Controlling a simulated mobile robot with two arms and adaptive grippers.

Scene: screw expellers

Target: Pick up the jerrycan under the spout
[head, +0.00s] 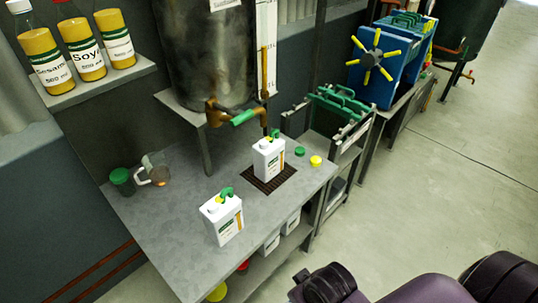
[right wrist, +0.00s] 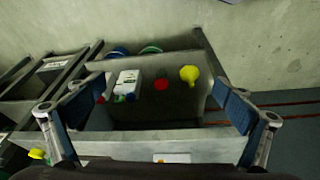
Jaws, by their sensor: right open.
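The white jerrycan (head: 268,159) with a green and yellow label stands upright on a dark drain grate (head: 254,180) on the grey table. It is just below the brass spout (head: 262,110) of the metal tank; green shows at its top. A second similar jerrycan (head: 222,219) with a green handle stands nearer the front of the table. My right gripper (right wrist: 157,113) is open and empty in the right wrist view, its fingers far apart. In the head view only dark parts of my right arm show at the lower right, clear of the table. My left gripper is out of view.
A green cup (head: 121,181) and a glass jug (head: 153,170) stand at the table's left. Green (head: 300,151) and yellow (head: 316,161) caps lie right of the grate. A lower shelf holds a white jerrycan (right wrist: 127,82) and a yellow funnel (right wrist: 189,74). Floor on the right is clear.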

